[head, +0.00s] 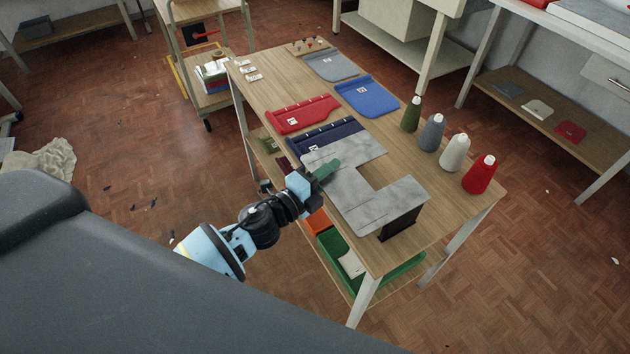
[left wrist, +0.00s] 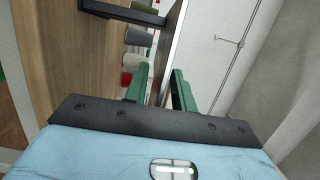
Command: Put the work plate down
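The work plate (head: 347,198) is a grey marbled slab with a notch in its side. It lies level above the near end of the wooden table (head: 448,190). A black support (head: 400,224) stands under its near right arm. My left gripper (head: 328,169) is at the plate's left edge, one green finger showing above it. In the left wrist view the plate's thin edge (left wrist: 177,40) runs between the green fingers (left wrist: 160,88), with a gap showing between them. The far contact is hidden. My right gripper is in neither view.
Green, grey, white and red thread cones (head: 481,174) stand along the table's right side. Navy (head: 322,137), red (head: 303,114), blue (head: 368,97) and grey (head: 331,65) fabric pieces lie beyond the plate. A green bin (head: 338,262) sits on the lower shelf.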

